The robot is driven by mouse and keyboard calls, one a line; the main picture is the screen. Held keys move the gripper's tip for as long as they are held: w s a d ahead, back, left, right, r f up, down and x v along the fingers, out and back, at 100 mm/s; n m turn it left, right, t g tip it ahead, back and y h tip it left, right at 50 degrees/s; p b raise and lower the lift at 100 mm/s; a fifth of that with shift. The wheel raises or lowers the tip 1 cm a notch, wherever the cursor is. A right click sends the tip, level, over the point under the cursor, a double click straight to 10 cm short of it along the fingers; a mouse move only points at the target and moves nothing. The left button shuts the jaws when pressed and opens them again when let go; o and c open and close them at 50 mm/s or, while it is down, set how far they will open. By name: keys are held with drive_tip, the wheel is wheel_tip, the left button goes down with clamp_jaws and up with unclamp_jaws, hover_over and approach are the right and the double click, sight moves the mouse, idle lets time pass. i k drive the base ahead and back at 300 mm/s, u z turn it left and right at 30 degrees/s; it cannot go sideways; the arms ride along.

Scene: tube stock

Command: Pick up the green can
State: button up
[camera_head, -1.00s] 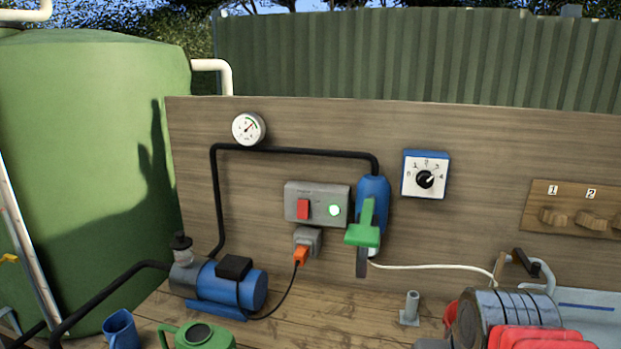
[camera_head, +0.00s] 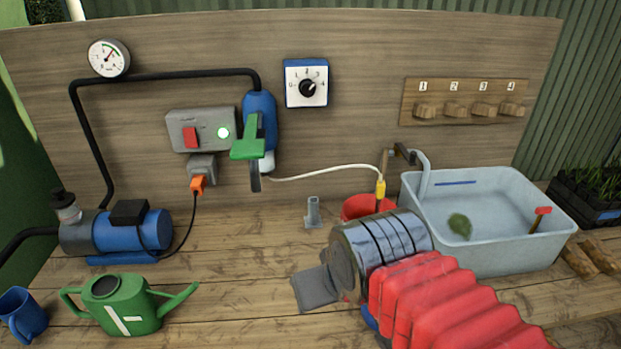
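The green can is a green watering can (camera_head: 125,306) with a white mark on its side, standing on the wooden bench at the lower left. Its spout points right and its handle is on the left. My gripper (camera_head: 316,288) shows only as a grey flat part beyond the end of my arm, to the right of the can and apart from it. The rest of the gripper is hidden behind my arm, so I cannot tell its opening.
A blue mug (camera_head: 22,312) stands left of the can. A blue pump (camera_head: 132,230) sits behind it. A short grey post (camera_head: 313,212), a red bucket (camera_head: 365,206) and a grey basin (camera_head: 490,252) are farther right. Bare bench (camera_head: 232,285) lies between can and gripper.

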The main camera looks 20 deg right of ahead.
sight(125, 305)
drive_tip(key=u, duration=1.6)
drive_tip(key=i, duration=0.8)
drive_tip(key=u, duration=0.15)
